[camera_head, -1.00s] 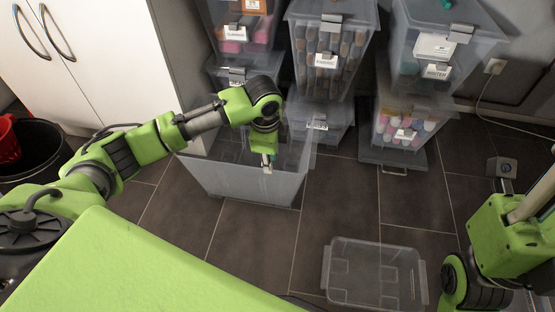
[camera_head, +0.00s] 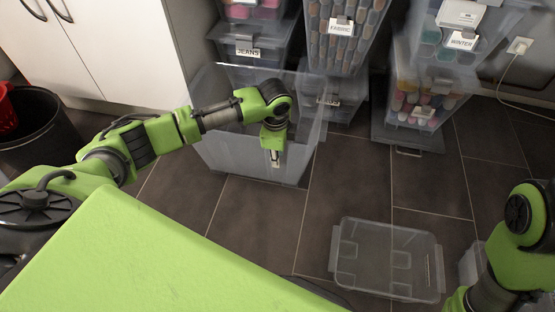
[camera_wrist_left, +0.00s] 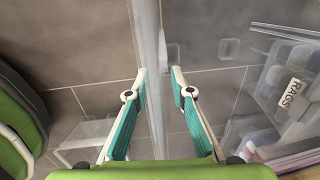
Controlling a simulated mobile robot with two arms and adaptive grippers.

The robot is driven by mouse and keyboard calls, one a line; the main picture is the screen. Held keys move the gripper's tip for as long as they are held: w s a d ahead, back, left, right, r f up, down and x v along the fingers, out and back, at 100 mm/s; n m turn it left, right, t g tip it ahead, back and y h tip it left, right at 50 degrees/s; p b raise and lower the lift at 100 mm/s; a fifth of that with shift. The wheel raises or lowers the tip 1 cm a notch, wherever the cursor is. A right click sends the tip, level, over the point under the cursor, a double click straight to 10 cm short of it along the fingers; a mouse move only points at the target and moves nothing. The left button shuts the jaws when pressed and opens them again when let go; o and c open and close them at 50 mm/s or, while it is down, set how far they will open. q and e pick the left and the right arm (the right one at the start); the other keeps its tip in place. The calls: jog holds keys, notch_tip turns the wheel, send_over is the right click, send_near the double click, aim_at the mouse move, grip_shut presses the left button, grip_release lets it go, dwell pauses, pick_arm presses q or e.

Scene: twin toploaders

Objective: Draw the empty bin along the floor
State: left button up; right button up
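The empty bin (camera_head: 225,165), a large clear grey box without a lid, stands on the dark tiled floor in front of the stacked boxes. My left gripper (camera_head: 275,161) reaches down at its near wall, toward the right end. In the left wrist view, the teal-padded fingers of my left gripper (camera_wrist_left: 159,72) stand on either side of the upright bin wall (camera_wrist_left: 154,45). The fingertips look apart, with a narrow gap beside the wall, so I see no firm grip. My right arm is at the lower right, with its gripper out of view.
A clear lid or shallow tray (camera_head: 388,262) lies on the floor at the right front. Stacked labelled boxes (camera_head: 338,50) stand behind the bin. A white cabinet (camera_head: 120,45) and a black bucket (camera_head: 45,145) are at left. Floor between bin and tray is clear.

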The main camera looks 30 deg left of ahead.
pick_arm(q)
jog(key=shift+f, duration=0.3)
jog(key=shift+c, duration=0.5)
grip_shut()
